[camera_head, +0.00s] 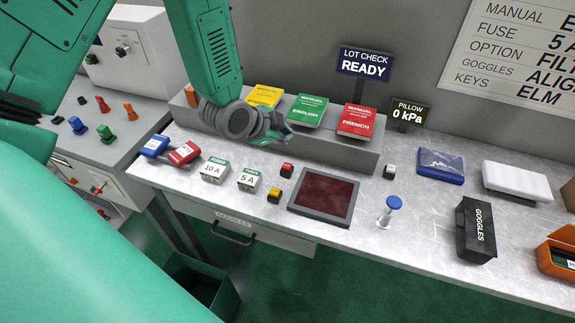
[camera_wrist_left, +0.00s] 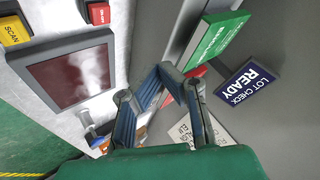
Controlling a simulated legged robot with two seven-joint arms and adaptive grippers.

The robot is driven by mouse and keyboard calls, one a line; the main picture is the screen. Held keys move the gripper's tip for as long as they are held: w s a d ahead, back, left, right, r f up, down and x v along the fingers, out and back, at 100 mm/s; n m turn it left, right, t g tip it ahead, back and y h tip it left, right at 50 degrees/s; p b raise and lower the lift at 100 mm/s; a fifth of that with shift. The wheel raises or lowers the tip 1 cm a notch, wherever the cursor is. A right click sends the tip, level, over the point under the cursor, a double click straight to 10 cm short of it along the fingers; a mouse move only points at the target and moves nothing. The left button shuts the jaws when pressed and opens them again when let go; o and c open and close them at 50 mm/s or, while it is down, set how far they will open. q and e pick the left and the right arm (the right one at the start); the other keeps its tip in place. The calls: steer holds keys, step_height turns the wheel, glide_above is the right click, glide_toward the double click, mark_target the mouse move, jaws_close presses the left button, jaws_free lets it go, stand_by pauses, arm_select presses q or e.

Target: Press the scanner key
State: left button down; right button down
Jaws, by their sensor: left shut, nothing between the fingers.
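The yellow scanner key (camera_head: 274,195) stands on the metal bench, just left of the dark red scanner pad (camera_head: 324,195). In the left wrist view the yellow key (camera_wrist_left: 17,32) reads SCAN and sits at the upper left, by the corner of the pad (camera_wrist_left: 70,78). A red key (camera_head: 287,169) stands behind it; it also shows in the left wrist view (camera_wrist_left: 98,13). My left gripper (camera_head: 283,136) is shut and empty, above the shelf edge in front of the manuals. It is apart from the yellow key. My right gripper is not in view.
Fuse boxes marked 10 A (camera_head: 214,170) and 5 A (camera_head: 249,179) stand left of the key. Three manuals lie on the raised shelf (camera_head: 345,152). A blue-topped stamp-like piece (camera_head: 390,208) and a black goggles box (camera_head: 476,230) stand to the right. The bench's front edge is close.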

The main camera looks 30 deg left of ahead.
mark_target(287, 166)
arm_select(q)
steer(key=f, duration=0.1)
steer(key=f+b, duration=0.2)
steer(key=shift+a+f, duration=0.25)
steer(key=shift+f, duration=0.05)
steer(key=f+b, duration=0.1)
steer(key=d+f+b, duration=0.1)
steer(key=f+b, duration=0.1)
steer(key=shift+d+f, duration=0.1)
steer(key=shift+f, duration=0.05)
steer(key=shift+d+f+b, duration=0.15)
steer(key=shift+f+b, duration=0.25)
steer(key=shift+f, duration=0.1)
steer(key=shift+a+f, duration=0.2)
steer(key=shift+a, duration=0.45)
steer(key=shift+d+r, duration=0.15)
steer(key=shift+d, duration=0.35)
steer(key=shift+a, duration=0.4)
steer(key=shift+d+f, duration=0.35)
steer(key=shift+d, duration=0.2)
steer(key=shift+a+f+b, duration=0.2)
steer(key=shift+a+b, duration=0.05)
steer(key=shift+b, duration=0.05)
